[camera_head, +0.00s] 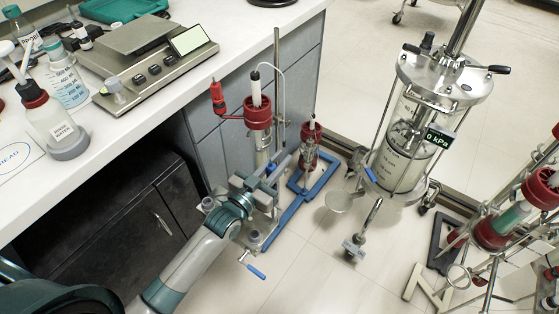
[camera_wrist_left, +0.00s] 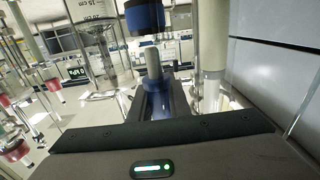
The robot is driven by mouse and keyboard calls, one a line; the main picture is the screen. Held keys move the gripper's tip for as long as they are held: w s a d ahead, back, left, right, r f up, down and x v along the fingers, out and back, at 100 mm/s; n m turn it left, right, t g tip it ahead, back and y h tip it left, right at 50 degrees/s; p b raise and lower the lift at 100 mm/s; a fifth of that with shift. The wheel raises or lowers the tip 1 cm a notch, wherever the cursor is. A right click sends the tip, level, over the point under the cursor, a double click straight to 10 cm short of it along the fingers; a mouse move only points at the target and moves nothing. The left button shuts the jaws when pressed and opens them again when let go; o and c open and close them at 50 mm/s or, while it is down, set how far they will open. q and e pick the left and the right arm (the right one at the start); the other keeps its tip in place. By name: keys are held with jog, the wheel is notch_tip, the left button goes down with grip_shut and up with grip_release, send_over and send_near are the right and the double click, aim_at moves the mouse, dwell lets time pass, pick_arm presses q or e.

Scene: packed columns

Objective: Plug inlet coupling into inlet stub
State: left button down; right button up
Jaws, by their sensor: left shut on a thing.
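My left gripper (camera_head: 268,182) reaches in from the lower left, low beside the column with red caps (camera_head: 258,115). In the left wrist view its fingers (camera_wrist_left: 156,98) are shut on a blue coupling with a grey cylindrical tip (camera_wrist_left: 153,63), which I take to be the inlet coupling. The tip points up. Just above it is a dark fitting with a blue band (camera_wrist_left: 143,18), possibly the inlet stub. Whether the two touch is not clear. My right gripper is not in view.
A bench (camera_head: 120,130) with a balance (camera_head: 150,60) and bottles stands at left. A second red-capped column (camera_head: 310,140) stands on the blue base frame (camera_head: 290,215). A large steel-framed column (camera_head: 410,140) reading 0 kPa stands to the right.

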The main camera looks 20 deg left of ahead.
pick_arm(q)
jog(key=shift+p, duration=0.8)
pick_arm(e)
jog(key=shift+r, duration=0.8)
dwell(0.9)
